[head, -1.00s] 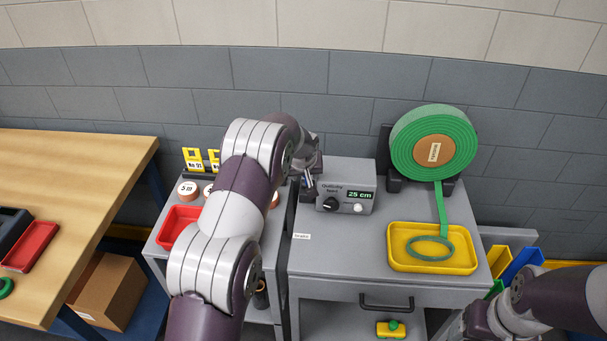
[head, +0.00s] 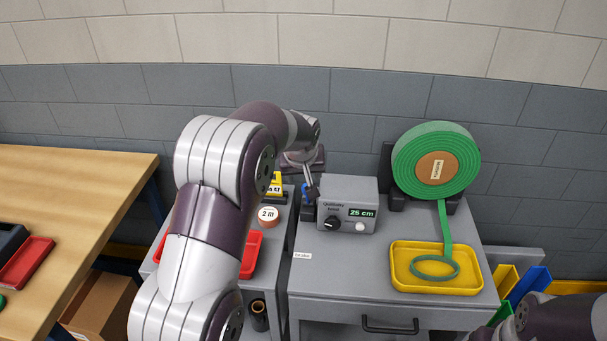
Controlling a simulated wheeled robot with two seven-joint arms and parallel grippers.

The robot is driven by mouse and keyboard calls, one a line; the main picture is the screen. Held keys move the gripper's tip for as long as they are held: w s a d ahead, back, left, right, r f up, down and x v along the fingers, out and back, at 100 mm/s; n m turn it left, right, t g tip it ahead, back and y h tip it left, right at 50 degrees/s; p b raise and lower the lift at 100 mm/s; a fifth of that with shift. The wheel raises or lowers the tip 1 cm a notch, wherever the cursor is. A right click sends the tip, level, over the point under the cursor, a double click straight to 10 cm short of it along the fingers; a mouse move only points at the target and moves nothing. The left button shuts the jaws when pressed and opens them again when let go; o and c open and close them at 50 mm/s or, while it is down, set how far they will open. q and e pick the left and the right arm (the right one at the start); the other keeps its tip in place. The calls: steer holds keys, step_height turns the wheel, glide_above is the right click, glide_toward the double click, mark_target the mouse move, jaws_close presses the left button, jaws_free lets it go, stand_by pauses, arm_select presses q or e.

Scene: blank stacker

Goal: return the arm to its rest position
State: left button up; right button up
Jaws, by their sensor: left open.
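My left arm comes in from the lower left and bends over the small grey side table (head: 148,268). My left gripper (head: 312,190) points down just left of the grey control box (head: 347,207), whose display reads 25 cm. Its fingers are small here and I see nothing held between them. Something blue shows beside them, partly hidden. My right arm shows only in part at the lower right; its gripper is out of view.
A green roll (head: 408,160) feeds a strip into a yellow tray (head: 398,278) on the grey cabinet. A red tray (head: 252,252) and a 2 m disc (head: 268,214) sit partly behind my left arm. A wooden table (head: 85,195) stands at left.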

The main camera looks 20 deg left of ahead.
arm_select(q)
steer(key=s+d+f+m+g, duration=0.2)
steer(key=s+d+f, duration=0.1)
steer(key=s, duration=1.1)
steer(key=s+d+f+m+g+h, duration=0.1)
steer(key=s+d+f+m+g, duration=0.1)
steer(key=s, duration=1.3)
steer(key=shift+s+d+f+m+h, duration=0.15)
steer(key=shift+d+f+m+h, duration=0.15)
steer(key=shift+d+f+m, duration=0.3)
steer(key=shift+d+r, duration=0.1)
